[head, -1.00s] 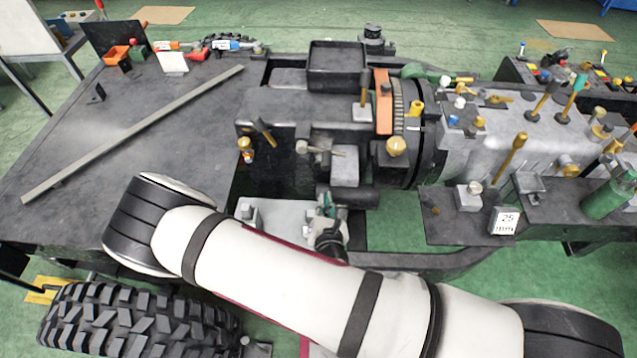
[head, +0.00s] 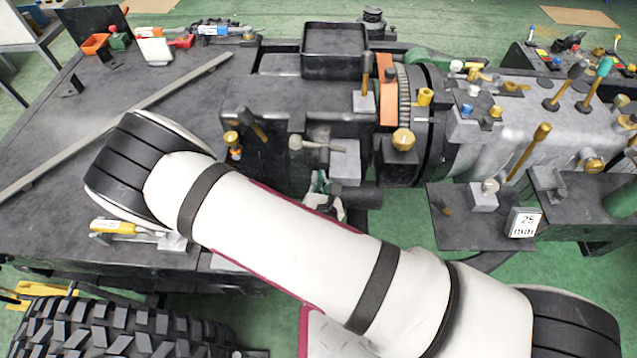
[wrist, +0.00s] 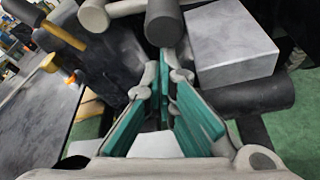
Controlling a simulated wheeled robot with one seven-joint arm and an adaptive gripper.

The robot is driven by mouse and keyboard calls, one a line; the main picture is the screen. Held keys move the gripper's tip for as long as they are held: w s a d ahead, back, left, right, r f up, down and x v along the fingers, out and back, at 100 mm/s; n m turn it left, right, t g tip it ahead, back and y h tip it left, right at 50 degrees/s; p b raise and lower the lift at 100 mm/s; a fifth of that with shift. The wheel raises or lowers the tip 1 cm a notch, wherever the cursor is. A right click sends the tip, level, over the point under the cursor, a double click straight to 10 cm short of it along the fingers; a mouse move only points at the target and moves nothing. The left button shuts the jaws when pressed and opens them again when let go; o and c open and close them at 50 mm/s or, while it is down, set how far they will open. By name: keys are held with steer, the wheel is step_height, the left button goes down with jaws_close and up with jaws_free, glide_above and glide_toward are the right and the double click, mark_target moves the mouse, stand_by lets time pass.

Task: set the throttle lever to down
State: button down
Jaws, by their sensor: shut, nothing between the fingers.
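No readable label marks the throttle lever. The nearest lever to my gripper is a grey one (head: 296,142) with a rounded knob, lying roughly level across the front of the dark engine block; its knob also shows at the top of the wrist view (wrist: 94,16). My gripper (head: 320,184) is just below this lever, partly hidden by my arm. In the wrist view, my gripper (wrist: 168,80) has its teal-padded fingers together and empty, with tips close under a dark round rod end (wrist: 163,22). I cannot tell whether they touch it.
A grey box (wrist: 232,50) stands right of my fingertips. A brass-knobbed lever (head: 232,140) is at the left of the engine block, and a larger brass knob (head: 403,139) at the right. A plate with a "25" tag (head: 525,222) lies farther right. A tyre (head: 120,325) is at lower left.

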steer(key=shift+w+r, duration=0.1)
stand_by(0.4)
steer(key=shift+d+r+n+p, duration=0.35)
steer(key=shift+r+p, duration=0.2)
steer(key=shift+p, duration=0.2)
